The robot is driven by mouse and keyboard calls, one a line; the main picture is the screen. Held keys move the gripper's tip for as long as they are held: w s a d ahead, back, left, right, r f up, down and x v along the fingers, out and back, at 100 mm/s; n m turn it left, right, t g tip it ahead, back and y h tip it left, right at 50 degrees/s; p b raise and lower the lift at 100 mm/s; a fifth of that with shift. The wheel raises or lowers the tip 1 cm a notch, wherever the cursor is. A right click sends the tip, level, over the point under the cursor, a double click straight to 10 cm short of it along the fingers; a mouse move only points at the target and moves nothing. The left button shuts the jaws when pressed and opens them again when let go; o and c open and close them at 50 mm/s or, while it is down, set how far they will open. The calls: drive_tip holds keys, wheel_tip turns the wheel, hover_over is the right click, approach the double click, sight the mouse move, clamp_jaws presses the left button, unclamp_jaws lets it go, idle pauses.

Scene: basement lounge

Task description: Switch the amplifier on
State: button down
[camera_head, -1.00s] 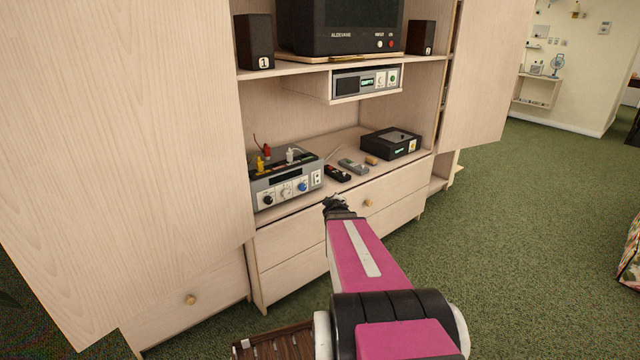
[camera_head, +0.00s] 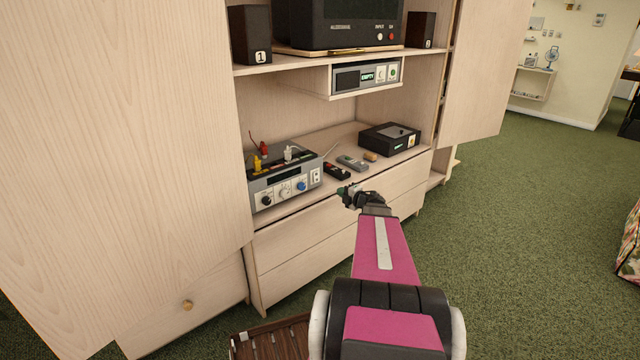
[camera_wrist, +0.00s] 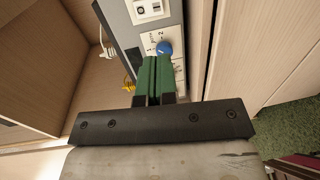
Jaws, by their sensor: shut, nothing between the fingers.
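The amplifier (camera_head: 293,198) is a grey box on the cabinet's lower shelf, with plugs and cables on top. Its front has a dark knob, a pale knob, a blue knob (camera_head: 302,187) and a white switch plate (camera_head: 316,176) at the right end. My gripper (camera_head: 346,190) is right of the amplifier, in front of the shelf edge. In the wrist view, my gripper's green fingers (camera_wrist: 155,62) are together and empty. Their tips appear close to the blue knob (camera_wrist: 164,48). The switch plate (camera_wrist: 150,10) is at the top edge, partly cut off. Contact cannot be told.
Remotes (camera_head: 337,171) and a black box (camera_head: 390,139) stand on the same shelf to the right. A small unit with a green display (camera_head: 367,77) hangs above. A large cabinet door (camera_head: 120,150) stands at the left. Open green carpet lies at the right.

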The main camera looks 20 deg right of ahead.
sight(317, 181)
drive_tip(key=x, duration=1.4)
drive_tip(key=shift+w+a, duration=0.1)
drive_tip(key=shift+w, duration=0.15)
idle(0.4)
